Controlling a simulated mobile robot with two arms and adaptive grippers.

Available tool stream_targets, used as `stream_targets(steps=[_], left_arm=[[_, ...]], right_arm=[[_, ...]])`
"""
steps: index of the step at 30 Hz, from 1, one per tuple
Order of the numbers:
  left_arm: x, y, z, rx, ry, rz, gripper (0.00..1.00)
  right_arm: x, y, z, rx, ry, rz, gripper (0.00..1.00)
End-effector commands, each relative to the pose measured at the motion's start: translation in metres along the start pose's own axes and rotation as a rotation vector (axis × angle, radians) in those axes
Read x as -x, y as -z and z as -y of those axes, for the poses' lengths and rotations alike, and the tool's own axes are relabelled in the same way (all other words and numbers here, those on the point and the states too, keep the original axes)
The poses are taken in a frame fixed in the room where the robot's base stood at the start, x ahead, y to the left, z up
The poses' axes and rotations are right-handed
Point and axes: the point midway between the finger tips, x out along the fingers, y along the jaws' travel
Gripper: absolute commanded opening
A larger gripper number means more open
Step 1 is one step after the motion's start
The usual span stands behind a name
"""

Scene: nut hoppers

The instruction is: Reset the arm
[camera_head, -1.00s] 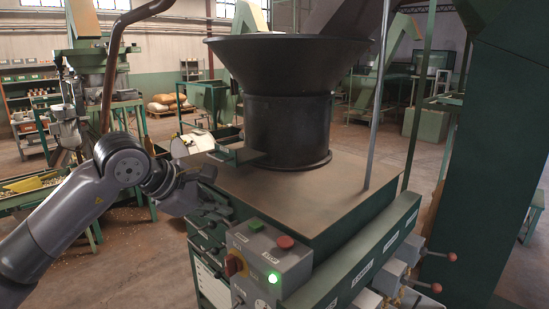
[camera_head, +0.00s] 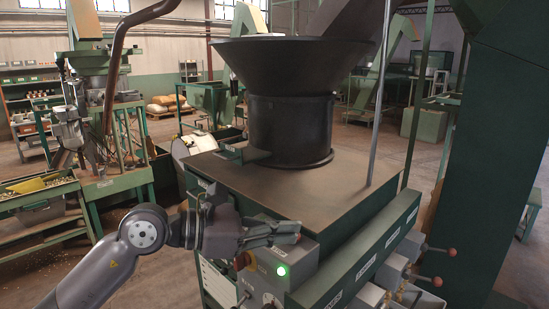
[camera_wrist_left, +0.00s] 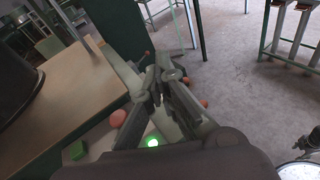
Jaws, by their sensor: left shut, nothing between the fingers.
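My left arm comes in from the left in the head view, and its gripper (camera_head: 290,233) is in front of the grey control box (camera_head: 296,262) of the hopper machine. Its fingers are together with nothing between them, and they point right. They hide the box's upper buttons in the head view. In the left wrist view the gripper (camera_wrist_left: 160,78) is shut above the box, with a red button (camera_wrist_left: 118,118), a green button (camera_wrist_left: 77,151) and a lit green lamp (camera_wrist_left: 152,142) near it. I cannot tell whether the fingers touch the box. My right gripper is not in view.
A large black hopper (camera_head: 290,110) stands on the machine's brown top (camera_head: 300,190). Levers with red knobs (camera_head: 437,281) stick out at the right front. A green post (camera_head: 505,150) stands at the right. A tray of nuts (camera_head: 40,190) is at the left.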

Motion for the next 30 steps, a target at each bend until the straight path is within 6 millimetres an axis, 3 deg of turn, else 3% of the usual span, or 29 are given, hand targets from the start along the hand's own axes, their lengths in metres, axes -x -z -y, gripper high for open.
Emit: stream_targets(steps=[3,5,8,11,14,18,22,26,27,30], left_arm=[[-0.003,-0.025,0.024,0.234,0.05,0.275,0.0],[0.006,-0.04,0.027,0.398,0.061,0.446,0.0],[0.034,-0.052,0.014,0.706,0.044,0.728,0.0],[0.07,-0.035,-0.013,1.034,-0.018,0.986,0.0],[0.107,0.013,-0.042,1.375,-0.132,1.218,0.0],[0.146,0.111,-0.056,1.815,-0.354,1.468,0.0],[0.168,0.206,-0.035,2.156,-0.601,1.622,0.0],[0.182,0.292,0.015,2.452,-0.896,1.713,0.0],[0.185,0.313,0.033,-2.407,0.943,-1.645,0.0],[0.19,0.354,0.08,-2.244,1.012,-1.455,0.0]], right_arm=[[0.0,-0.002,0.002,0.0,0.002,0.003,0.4],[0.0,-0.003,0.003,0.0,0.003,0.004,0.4],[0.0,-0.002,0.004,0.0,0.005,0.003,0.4],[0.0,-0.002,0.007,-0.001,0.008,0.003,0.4],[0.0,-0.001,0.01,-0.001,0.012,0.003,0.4],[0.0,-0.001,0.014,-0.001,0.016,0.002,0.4],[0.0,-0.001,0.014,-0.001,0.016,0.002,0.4],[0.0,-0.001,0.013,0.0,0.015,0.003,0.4],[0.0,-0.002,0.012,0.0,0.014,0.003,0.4],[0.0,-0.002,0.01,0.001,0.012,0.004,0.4]])
